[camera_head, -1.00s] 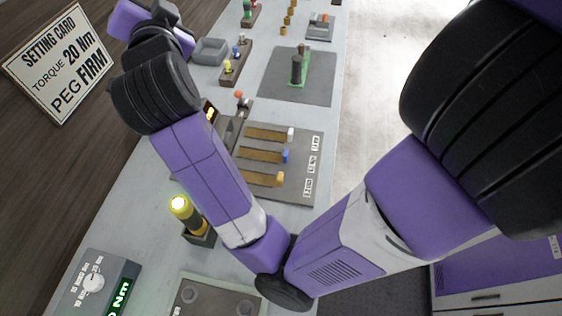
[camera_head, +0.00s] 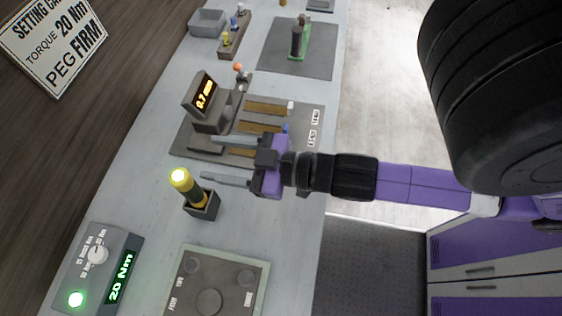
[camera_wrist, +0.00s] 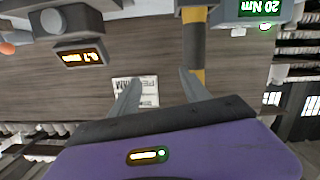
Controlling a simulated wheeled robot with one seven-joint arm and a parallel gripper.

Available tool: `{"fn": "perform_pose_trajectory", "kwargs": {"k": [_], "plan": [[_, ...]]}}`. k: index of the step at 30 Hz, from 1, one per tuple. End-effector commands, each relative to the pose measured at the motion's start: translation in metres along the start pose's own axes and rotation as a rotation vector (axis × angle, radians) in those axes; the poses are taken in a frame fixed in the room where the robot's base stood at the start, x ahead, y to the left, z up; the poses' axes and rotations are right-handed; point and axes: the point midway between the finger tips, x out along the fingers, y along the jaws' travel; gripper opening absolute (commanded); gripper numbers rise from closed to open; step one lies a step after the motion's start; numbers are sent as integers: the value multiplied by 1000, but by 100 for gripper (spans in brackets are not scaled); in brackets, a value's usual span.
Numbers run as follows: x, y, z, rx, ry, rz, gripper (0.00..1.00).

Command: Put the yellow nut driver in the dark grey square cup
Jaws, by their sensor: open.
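The yellow nut driver (camera_head: 192,189), with dark grey bands and a glowing top, stands with its lower end in the dark grey square cup (camera_head: 204,210) in the head view. It leans a little to the left. My gripper (camera_head: 208,158) is open and empty, reaching in from the right with its fingertips just to the right of the driver's upper part. In the wrist view the driver (camera_wrist: 194,45) appears beside the tip of the right-hand finger, outside the gap. Whether they touch is unclear. The cup shows at the top of that view (camera_wrist: 197,3).
A grey panel (camera_head: 179,140) with wooden strips and an orange-lit display (camera_head: 203,94) lies behind the gripper. A torque box (camera_head: 118,277) reads 20 Nm with a green light. A flat dial plate (camera_head: 222,263) lies at the bottom. A setting card (camera_head: 55,45) stands at the left.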

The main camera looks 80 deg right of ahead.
Motion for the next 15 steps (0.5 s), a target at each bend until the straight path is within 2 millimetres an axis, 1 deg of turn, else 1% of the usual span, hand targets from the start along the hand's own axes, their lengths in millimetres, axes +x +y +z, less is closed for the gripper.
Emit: {"fn": "perform_pose_trajectory", "kwargs": {"k": [1,3,6,7,9,12,15], "plan": [[-20,-9,11,14,-29,-17,55],[-45,-22,20,37,-52,-37,55],[-79,-39,26,79,-80,-50,55],[-87,-43,27,92,-86,-49,55],[-104,-50,28,116,-98,-46,55],[-118,-56,28,140,-108,-39,55],[-124,-59,27,150,-111,-34,55]]}}
